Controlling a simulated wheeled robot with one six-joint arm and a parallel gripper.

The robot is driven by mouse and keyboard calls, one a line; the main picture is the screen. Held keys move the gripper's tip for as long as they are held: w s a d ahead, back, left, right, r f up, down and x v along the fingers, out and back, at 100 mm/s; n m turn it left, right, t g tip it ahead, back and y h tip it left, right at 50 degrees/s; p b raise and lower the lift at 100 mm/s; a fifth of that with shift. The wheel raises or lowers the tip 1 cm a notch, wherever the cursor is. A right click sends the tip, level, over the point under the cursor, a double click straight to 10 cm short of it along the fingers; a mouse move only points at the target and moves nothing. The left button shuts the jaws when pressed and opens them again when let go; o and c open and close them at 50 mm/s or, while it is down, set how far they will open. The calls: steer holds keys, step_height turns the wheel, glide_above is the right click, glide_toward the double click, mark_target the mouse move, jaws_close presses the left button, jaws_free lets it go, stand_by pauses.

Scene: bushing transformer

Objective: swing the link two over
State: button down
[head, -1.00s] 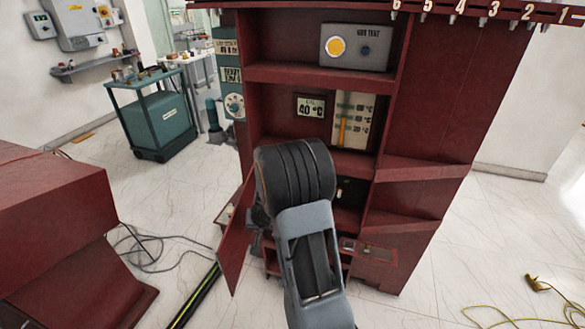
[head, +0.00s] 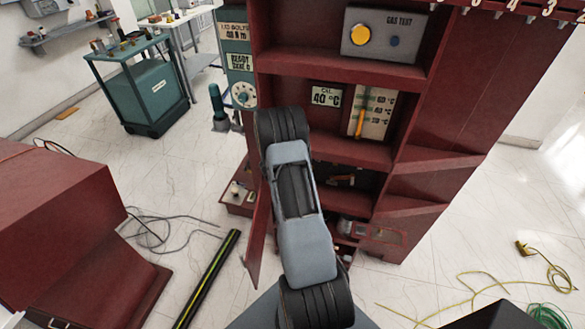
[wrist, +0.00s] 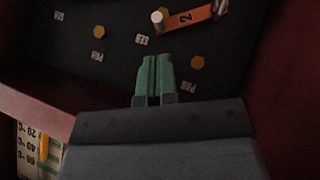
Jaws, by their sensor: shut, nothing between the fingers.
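The link marked 2 (wrist: 187,18) is an orange-red bar near the top of the wrist view. It lies across a dark panel (wrist: 120,75), with a pale round post at its left end. Its right end is near the top edge of the frame. My gripper (wrist: 155,57) has green fingertips that are closed together and empty. In the picture its tips are below the link and apart from it. In the head view my arm covers the gripper, and I cannot make out the link there.
Brass hex studs (wrist: 197,62) and small white labels (wrist: 142,40) surround the link. Red walls stand on both sides in the wrist view. In the head view a red cabinet (head: 455,120) has shelves and an open door (head: 259,240). Cables (head: 150,235) lie on the floor at left.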

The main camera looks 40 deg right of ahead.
steer(key=x, duration=0.6)
steer(key=shift+d+p, duration=0.15)
steer(key=shift+p, duration=0.15)
steer(key=shift+f, duration=0.1)
